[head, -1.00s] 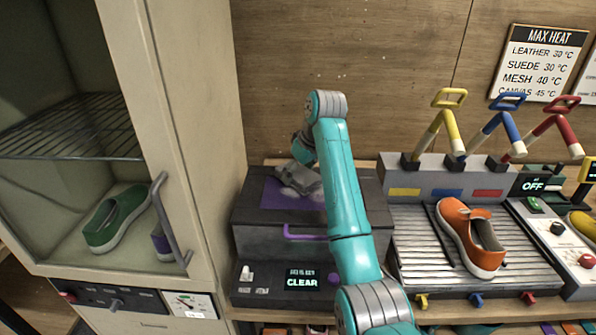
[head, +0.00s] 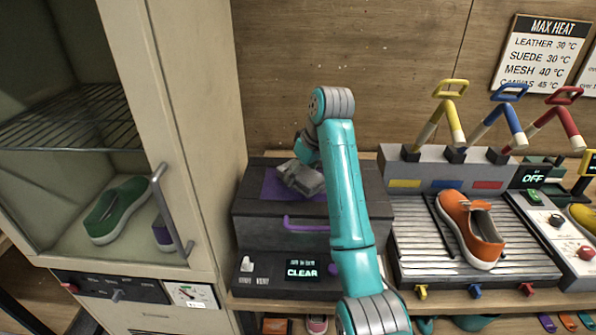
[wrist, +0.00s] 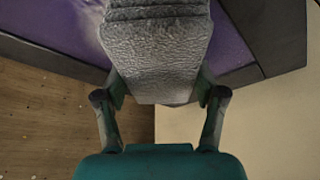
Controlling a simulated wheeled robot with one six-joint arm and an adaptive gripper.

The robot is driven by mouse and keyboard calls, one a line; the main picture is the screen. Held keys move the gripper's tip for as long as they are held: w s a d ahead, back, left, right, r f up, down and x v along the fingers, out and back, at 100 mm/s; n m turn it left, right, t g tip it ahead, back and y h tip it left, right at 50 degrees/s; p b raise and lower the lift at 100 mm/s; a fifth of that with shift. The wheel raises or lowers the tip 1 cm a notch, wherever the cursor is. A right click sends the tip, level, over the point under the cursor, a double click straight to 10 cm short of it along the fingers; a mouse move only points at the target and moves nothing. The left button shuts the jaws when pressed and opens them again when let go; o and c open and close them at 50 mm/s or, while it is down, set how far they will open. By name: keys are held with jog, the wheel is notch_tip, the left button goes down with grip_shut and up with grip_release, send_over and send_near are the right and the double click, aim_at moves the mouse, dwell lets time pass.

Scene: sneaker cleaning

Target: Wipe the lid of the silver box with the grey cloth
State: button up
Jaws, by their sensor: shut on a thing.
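The grey cloth (head: 301,179) is a folded, thick pad over the top of a box. My gripper (wrist: 158,80) is shut on this cloth (wrist: 157,50), one teal finger on each side in the wrist view. The box under it is dark grey in the picture, with a purple panel (head: 275,190) set in its lid (head: 248,190) and a purple handle (head: 307,226) on its front. The purple panel also shows in the wrist view (wrist: 62,25). The cloth hides part of the panel; I cannot tell whether it touches it.
A pale cabinet (head: 200,150) with a green shoe (head: 118,212) stands close on the left. On the right, an orange shoe (head: 470,232) lies on a ribbed rack (head: 415,245), behind which rise three coloured levers.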

aim_at(318, 172)
jog(key=shift+d+f, duration=0.1)
jog(key=shift+d, duration=0.8)
jog(key=shift+w+d+f, duration=0.1)
jog(key=shift+w, duration=4.1)
jog(key=shift+d, duration=1.3)
jog(key=shift+s+a, duration=0.1)
jog(key=shift+s, duration=4.15)
jog(key=shift+w, duration=2.3)
jog(key=shift+w, duration=1.95)
jog(key=shift+r, duration=3)
